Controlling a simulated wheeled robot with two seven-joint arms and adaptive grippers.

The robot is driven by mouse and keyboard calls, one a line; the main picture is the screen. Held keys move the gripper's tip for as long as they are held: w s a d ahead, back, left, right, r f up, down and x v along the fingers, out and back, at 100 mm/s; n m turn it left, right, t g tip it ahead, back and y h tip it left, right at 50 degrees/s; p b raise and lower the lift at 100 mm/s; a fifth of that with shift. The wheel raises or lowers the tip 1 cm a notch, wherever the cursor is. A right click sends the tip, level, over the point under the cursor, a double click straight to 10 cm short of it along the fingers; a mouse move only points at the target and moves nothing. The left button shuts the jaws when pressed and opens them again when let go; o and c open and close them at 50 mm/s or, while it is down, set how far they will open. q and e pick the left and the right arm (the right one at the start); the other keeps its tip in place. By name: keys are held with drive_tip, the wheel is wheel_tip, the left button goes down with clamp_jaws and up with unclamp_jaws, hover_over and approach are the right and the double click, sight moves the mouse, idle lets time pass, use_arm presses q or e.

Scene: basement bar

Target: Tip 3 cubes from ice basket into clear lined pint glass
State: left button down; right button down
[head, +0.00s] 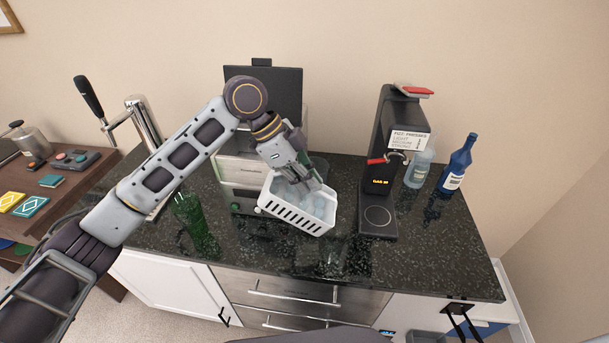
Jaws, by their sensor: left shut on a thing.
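The white slotted ice basket (297,219) is in the middle of the head view, above the dark counter, and looks tilted. Several pale ice cubes (306,200) lie in it. My left gripper (305,184) is shut on the basket at its back edge, and its fingers hide part of that rim. A faint clear shape (333,262) on the counter just in front of and below the basket looks like the pint glass. Its lines and contents are too dim to tell. My right gripper is not in view.
A green bottle (195,222) stands left of the basket. A black dispenser (380,165) stands to the right, with a clear bottle (420,168) and a blue bottle (458,165) beyond it. A metal tap (143,122) is at the left. The counter's right front (440,260) is clear.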

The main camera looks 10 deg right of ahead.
use_arm(q)
drive_tip(key=shift+s+d+r+y+p, duration=0.1)
drive_tip(key=shift+d+r+y+p, duration=0.35)
drive_tip(key=shift+p, duration=0.7)
drive_tip(key=shift+s+d+r+t+y, duration=0.15)
drive_tip(key=shift+d+r+t+y, duration=0.25)
drive_tip(key=shift+y, duration=0.35)
drive_tip(key=shift+f, duration=0.1)
drive_tip(key=shift+a, duration=0.1)
